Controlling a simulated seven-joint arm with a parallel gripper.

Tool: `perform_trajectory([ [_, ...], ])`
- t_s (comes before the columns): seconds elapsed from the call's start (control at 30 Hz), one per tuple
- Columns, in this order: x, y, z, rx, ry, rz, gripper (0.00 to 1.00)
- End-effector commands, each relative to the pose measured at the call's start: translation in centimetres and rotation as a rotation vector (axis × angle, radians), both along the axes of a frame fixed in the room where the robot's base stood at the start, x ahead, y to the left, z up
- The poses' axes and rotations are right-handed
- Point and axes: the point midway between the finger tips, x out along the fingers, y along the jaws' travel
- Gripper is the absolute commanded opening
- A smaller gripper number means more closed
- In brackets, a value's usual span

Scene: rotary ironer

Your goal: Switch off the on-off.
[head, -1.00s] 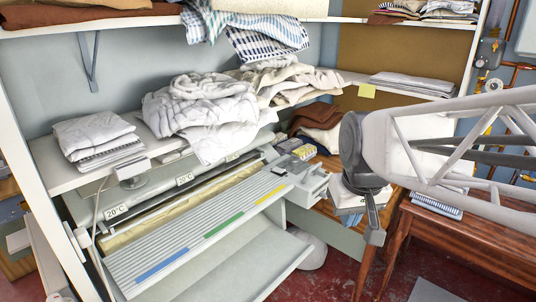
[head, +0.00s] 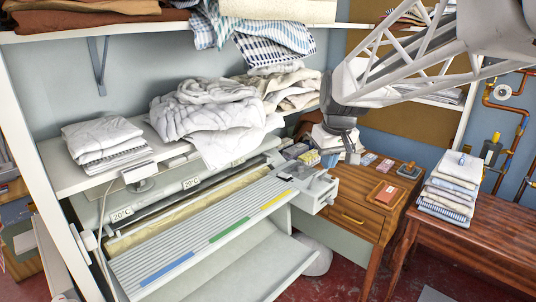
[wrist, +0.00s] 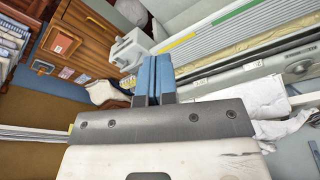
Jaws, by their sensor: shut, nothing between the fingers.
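The rotary ironer (head: 205,232) has a grey slatted board with blue, green and yellow marks and stands below the shelf. A pale grey end box (head: 318,187) is at its right end; it also shows in the wrist view (wrist: 130,50), just left of my fingertips. The on-off switch is too small to make out. My gripper (head: 329,160) hangs above and behind the end box, apart from it as far as I can tell. Its blue fingers show together and empty in the wrist view (wrist: 153,72).
White laundry (head: 210,110) is heaped on the shelf left of my gripper. A wooden desk (head: 350,217) with small items stands right of the ironer. A folded cloth stack (head: 450,187) sits on the bench farther right. The air above the slatted board is clear.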

Motion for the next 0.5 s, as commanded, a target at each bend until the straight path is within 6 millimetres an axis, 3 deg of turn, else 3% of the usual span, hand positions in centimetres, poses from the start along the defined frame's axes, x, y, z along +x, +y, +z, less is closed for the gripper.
perform_trajectory([
  [0.5, 10.4, 0.8, -0.8, 0.002, 0.004, 0.112, 0.00],
])
